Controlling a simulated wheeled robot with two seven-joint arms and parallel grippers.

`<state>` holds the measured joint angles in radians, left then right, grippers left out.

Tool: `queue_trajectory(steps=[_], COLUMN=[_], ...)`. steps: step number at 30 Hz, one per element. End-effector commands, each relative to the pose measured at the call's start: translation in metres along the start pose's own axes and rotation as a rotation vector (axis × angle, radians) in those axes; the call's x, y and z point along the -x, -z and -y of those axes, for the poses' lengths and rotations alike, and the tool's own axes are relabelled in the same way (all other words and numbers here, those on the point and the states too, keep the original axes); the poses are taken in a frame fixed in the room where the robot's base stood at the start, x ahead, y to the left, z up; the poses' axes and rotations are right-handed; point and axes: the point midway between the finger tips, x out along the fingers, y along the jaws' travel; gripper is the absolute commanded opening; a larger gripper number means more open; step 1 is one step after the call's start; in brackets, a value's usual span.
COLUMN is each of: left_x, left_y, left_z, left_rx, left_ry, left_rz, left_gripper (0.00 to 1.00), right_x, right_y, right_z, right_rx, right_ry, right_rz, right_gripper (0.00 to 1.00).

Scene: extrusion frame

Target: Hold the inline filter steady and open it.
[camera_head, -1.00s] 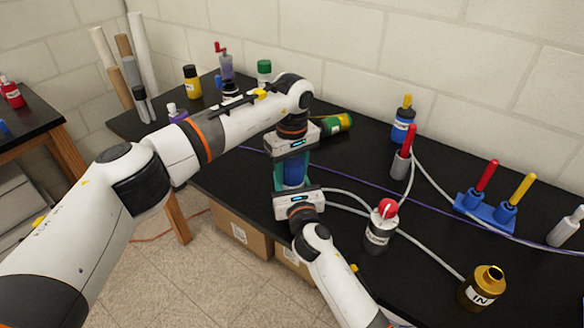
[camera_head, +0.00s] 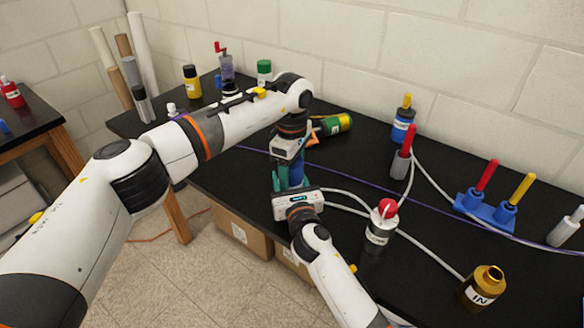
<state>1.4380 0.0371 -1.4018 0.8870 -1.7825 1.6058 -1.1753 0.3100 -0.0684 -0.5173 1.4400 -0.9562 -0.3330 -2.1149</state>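The inline filter shows as a blue body (camera_head: 295,173) between my two grippers, above the middle of the black table. My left gripper (camera_head: 289,162) comes from above and points down at the filter's upper part. Its housing hides the filter's top, and I cannot tell whether its fingers touch it. My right gripper (camera_head: 289,180) comes from below and points up, with teal fingers beside the filter's lower part; it looks shut on it. I cannot tell whether the filter is open.
A green bottle with a yellow end (camera_head: 335,124) lies behind my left gripper. Grey tubes and a purple cord (camera_head: 365,182) cross the table. A blue stand (camera_head: 485,210) is further right.

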Motion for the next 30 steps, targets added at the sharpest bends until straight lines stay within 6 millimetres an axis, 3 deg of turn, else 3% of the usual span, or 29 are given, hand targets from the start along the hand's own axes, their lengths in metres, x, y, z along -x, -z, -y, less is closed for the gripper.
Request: queue_trajectory(steps=[12, 21, 26, 30], left_x=[0.001, 0.037, 0.046, 0.053], left_y=[0.004, 0.003, 0.002, 0.002], left_z=[-0.003, -0.002, -0.002, -0.001], left_rx=[-0.007, -0.008, -0.018, -0.129], left_ry=[-0.016, -0.009, -0.010, -0.009], left_rz=[-0.005, -0.004, -0.003, -0.003], left_gripper=[0.73, 0.73, 0.69, 0.69], right_x=[-0.001, -0.001, 0.000, 0.000], right_y=[-0.003, -0.004, -0.004, -0.004], right_z=[-0.007, -0.007, -0.005, -0.004], right_rx=[0.001, 0.002, 0.001, 0.001], right_ry=[-0.015, -0.014, -0.011, -0.008], right_rz=[0.008, 0.010, 0.009, 0.008], right_gripper=[0.00, 0.00, 0.00, 0.00])
